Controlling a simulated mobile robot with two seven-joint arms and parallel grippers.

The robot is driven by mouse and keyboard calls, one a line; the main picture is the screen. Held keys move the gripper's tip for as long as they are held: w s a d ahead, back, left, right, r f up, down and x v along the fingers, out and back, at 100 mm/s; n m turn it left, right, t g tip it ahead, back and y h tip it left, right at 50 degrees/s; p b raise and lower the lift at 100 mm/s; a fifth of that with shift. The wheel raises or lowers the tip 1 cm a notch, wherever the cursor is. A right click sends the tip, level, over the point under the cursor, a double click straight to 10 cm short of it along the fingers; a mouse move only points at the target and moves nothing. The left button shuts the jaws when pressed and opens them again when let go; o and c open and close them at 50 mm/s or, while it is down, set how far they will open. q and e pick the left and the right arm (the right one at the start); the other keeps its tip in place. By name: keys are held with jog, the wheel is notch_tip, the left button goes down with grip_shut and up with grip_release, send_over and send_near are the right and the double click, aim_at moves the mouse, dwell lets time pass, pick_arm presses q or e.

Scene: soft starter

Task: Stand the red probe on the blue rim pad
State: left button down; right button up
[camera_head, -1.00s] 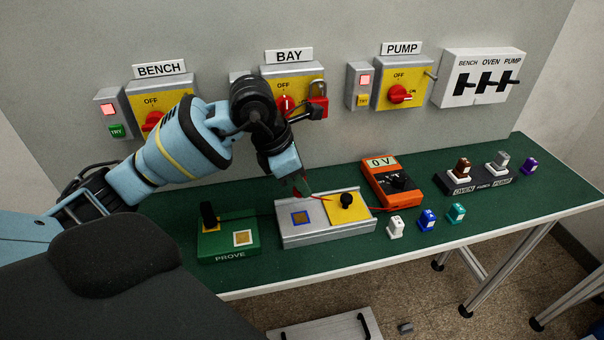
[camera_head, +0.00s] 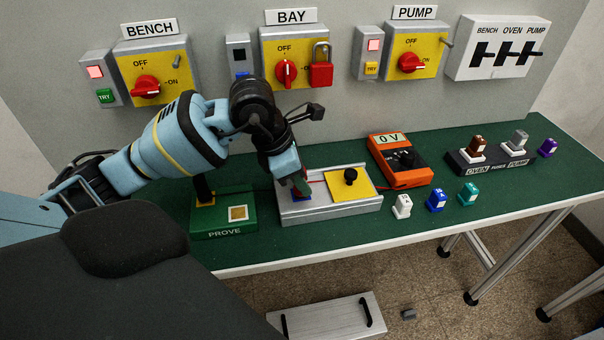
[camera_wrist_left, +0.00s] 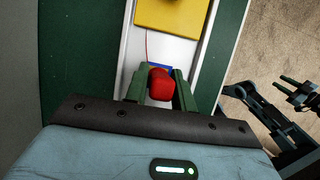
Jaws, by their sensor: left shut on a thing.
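My left gripper (camera_head: 304,186) points down over the left part of the grey tray (camera_head: 335,208), close to the blue rim pad (camera_head: 302,197). It is shut on the red probe, whose red top (camera_wrist_left: 161,84) shows between the green fingers in the left wrist view. Part of the blue pad (camera_wrist_left: 152,67) shows just beyond the probe there. The probe's lower end is hidden, so I cannot tell whether it touches the pad. My right gripper (camera_wrist_left: 291,92) shows at the right of the left wrist view, over the floor, with its fingers apart.
A yellow plate (camera_head: 352,186) with a black knob is on the tray's right part. The green PROVE box (camera_head: 225,222) stands left of it. An orange meter (camera_head: 400,162) reading 0 V is behind right. Several small coloured blocks stand right of the tray.

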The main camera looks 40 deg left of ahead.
pick_arm(q)
jog(key=shift+f, duration=0.1)
jog(key=c, duration=1.1)
grip_release()
jog(key=v, duration=0.7)
jog(key=shift+s+a+r, duration=0.1)
jog(key=shift+s+r, duration=0.05)
jog(key=shift+r, duration=0.25)
